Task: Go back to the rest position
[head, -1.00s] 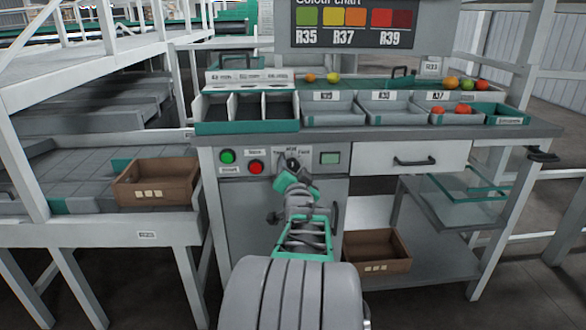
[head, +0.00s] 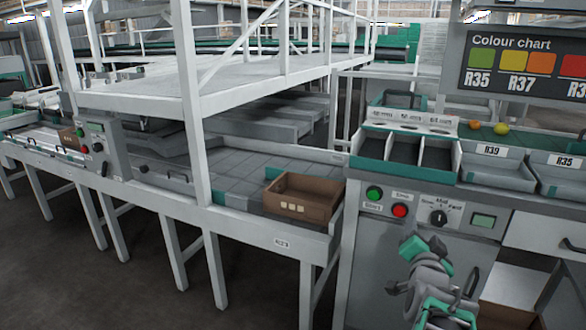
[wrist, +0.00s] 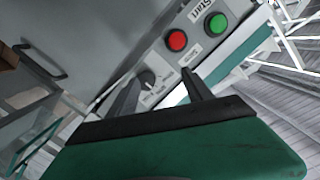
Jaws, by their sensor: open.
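My gripper (wrist: 160,92) shows in the wrist view with its two dark fingers apart and nothing between them. Beyond the fingers is the bench's control panel with a red button (wrist: 176,40), a green button (wrist: 217,24) and a dial (wrist: 147,80). In the head view my folded arm (head: 440,290) is at the lower right, in front of the grey cabinet under that panel. The fingertips are hard to make out there.
The grading bench carries a three-slot holder (head: 356,163) and grey trays (head: 490,168). A brown crate (head: 322,212) sits on the conveyor table to the left. White railings and posts stand behind. Floor (head: 130,270) is open at the lower left.

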